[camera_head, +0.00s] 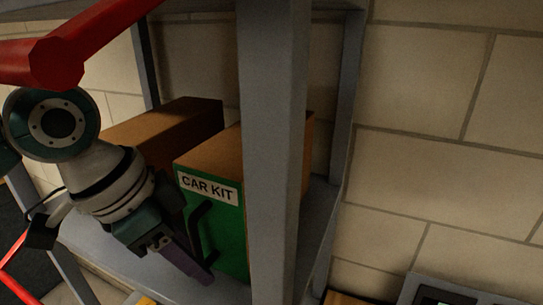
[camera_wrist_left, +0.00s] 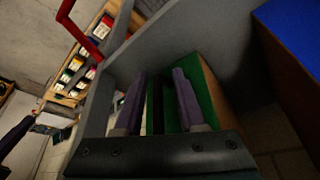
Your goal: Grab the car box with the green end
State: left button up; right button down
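The car box (camera_head: 215,225) with the green end stands on a shelf, its brown top and "CAR KIT" label showing. A black handle (camera_head: 195,230) is on its green end. A grey post hides part of the box. My left gripper (camera_head: 203,276) is at the green end, low beside the handle. In the left wrist view, its two purple fingers (camera_wrist_left: 158,76) are apart. The black handle (camera_wrist_left: 155,108) lies between them, with the green end (camera_wrist_left: 203,95) behind. Gaps show beside the handle, so the fingers look open around it.
A grey shelf post (camera_head: 272,150) stands close to the right of the green end. Another brown box (camera_head: 165,130) sits on the shelf to the left. A blue surface (camera_wrist_left: 290,35) shows at the right in the wrist view. A rack of colored bins (camera_wrist_left: 78,65) is farther off.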

pick_arm(q)
jog(key=shift+f, duration=0.15)
grip_shut()
jog(key=shift+d, duration=0.1)
dwell(1.3)
